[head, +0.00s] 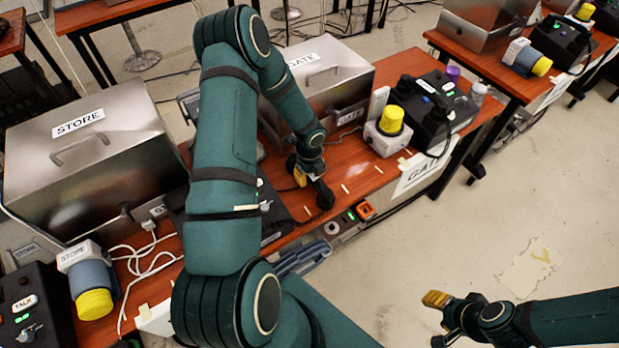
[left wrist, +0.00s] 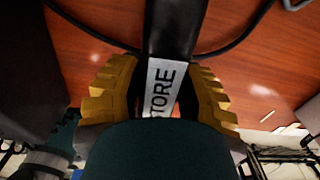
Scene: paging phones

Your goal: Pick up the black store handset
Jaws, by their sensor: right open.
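The black store handset (left wrist: 172,28) lies between the two yellow fingers of my left gripper (left wrist: 163,92) in the left wrist view. Its white label reads "TORE", the first letter being hidden. The fingers sit close against both its sides and look shut on it. In the head view my left gripper (head: 301,172) is over the wooden table between the store and gate boxes, and a dark end of the handset (head: 324,196) shows beside it. Whether the handset touches the table is unclear. My right gripper (head: 440,320) is open and empty over the floor.
A steel STORE box (head: 95,165) stands left and a steel GATE box (head: 325,85) behind my left gripper. A black gate phone (head: 432,105) and a yellow-capped beacon (head: 390,128) are to the right. White cables (head: 148,262) lie at left. Floor is clear at right.

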